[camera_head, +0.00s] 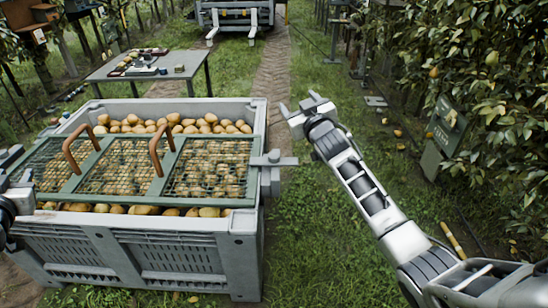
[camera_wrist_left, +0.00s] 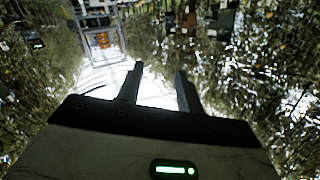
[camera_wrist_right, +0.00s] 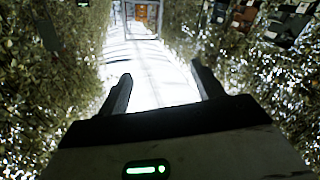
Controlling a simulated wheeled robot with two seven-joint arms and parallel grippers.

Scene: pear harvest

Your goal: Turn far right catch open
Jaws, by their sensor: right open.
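A grey catch (camera_head: 273,159) sits at the right end of the green mesh lid (camera_head: 165,203). Its bar lies crosswise, with its left end reaching over the lid's edge frame. The lid rests on a grey bin (camera_head: 240,240) full of pears. My right gripper (camera_head: 301,106) is open and empty, up and right of the catch and apart from it. It also shows open in the right wrist view (camera_wrist_right: 162,70). My left gripper is open and empty in the left wrist view (camera_wrist_left: 157,76); in the head view only part of that arm shows at the left edge.
Two brown handles (camera_head: 156,148) stand up from the lid. Behind the bin is a grey table (camera_head: 190,66) with small items. Leafy trees and a green box (camera_head: 440,135) line the right. Grass between bin and trees is mostly free.

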